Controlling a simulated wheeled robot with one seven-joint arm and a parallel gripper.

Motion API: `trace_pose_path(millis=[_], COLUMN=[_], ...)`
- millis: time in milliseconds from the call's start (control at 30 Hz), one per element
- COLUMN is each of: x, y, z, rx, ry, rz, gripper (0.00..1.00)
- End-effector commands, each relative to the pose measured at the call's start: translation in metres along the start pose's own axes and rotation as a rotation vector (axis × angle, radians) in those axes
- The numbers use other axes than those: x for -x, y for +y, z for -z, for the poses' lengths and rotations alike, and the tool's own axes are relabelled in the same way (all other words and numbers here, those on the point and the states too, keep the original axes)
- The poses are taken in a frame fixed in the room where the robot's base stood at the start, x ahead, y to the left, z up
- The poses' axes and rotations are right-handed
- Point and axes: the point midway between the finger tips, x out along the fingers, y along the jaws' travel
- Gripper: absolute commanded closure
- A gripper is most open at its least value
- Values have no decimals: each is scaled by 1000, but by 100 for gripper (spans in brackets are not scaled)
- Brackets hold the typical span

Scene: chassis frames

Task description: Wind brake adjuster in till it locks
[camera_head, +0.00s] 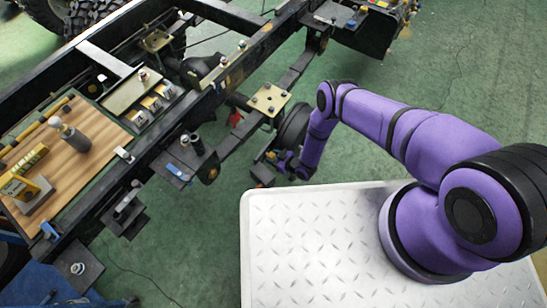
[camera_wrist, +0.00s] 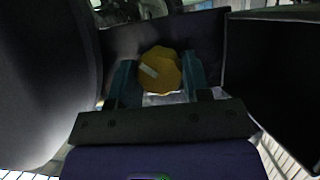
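The brake adjuster shows as a round yellow knob with a scalloped edge and a pale mark (camera_wrist: 160,70) in the wrist view. It sits in front of a dark panel, between the two teal fingers of my gripper (camera_wrist: 160,80). The fingers flank the knob closely on both sides, but I cannot tell whether they press on it. In the head view, my gripper (camera_head: 287,165) is low beside the dark wheel hub or drum (camera_head: 293,128), under the chassis frame's near side. The knob is hidden there.
The black chassis frame (camera_head: 235,75) runs diagonally on the left, with brackets and a yellow plate (camera_head: 269,99) near my arm. A wooden board (camera_head: 95,150) carries tools and parts. My metal deck lies in front. Green floor (camera_head: 440,60) is open at the right.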

Motion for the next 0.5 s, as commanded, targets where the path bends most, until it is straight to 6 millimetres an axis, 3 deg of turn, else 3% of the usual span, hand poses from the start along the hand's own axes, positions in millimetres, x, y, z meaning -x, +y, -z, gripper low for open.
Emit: trace_pose_path(millis=[33, 100, 500], x=[0, 0, 0], y=[0, 0, 1], z=[0, 0, 0], rx=[0, 0, -155], ry=[0, 0, 1], rz=[0, 0, 66], gripper=[68, 81, 80])
